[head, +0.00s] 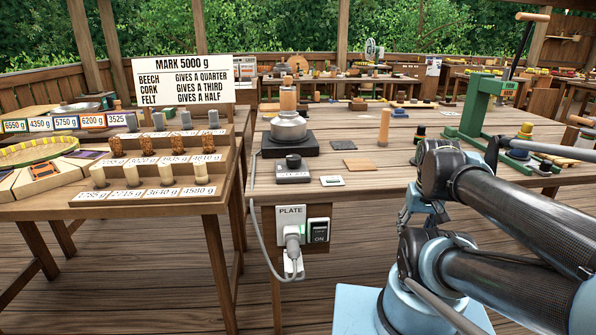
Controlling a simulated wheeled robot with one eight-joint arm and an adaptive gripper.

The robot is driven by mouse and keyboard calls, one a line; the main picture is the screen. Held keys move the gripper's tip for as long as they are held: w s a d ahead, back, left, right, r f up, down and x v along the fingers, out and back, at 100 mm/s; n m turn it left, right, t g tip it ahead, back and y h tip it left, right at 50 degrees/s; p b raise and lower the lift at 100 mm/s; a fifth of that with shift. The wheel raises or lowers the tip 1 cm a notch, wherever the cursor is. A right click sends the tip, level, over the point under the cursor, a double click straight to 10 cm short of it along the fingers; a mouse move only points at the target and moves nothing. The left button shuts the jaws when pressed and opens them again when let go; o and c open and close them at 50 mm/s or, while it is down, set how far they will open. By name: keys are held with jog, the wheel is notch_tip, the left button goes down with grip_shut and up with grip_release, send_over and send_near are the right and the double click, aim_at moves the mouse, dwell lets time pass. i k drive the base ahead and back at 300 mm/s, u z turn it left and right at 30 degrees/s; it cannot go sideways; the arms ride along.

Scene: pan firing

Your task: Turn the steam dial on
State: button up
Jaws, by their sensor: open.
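A black round knob (293,161) sits on a small grey box (293,172) near the front left of the main table. It is the only dial-like thing I make out, and the writing on the box's front is too small to read. The box stands just in front of a black hot plate (308,147), which bears a silver round pan or kettle (289,128) with a wooden top. I cannot tell how the knob is set. My arm reaches in from the right, well apart from the knob. I cannot make out my gripper in this view.
A PLATE socket (291,213) with a grey plug and a black switch (319,232) marked ON are on the table's front. A stepped wooden rack (140,190) with cylinders and a sign (184,80) stand left. A green press (483,115) stands right.

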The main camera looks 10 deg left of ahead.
aim_at(292, 161)
jog(key=z, duration=0.3)
jog(key=k, duration=1.45)
jog(key=u, duration=0.85)
jog(key=i, duration=1)
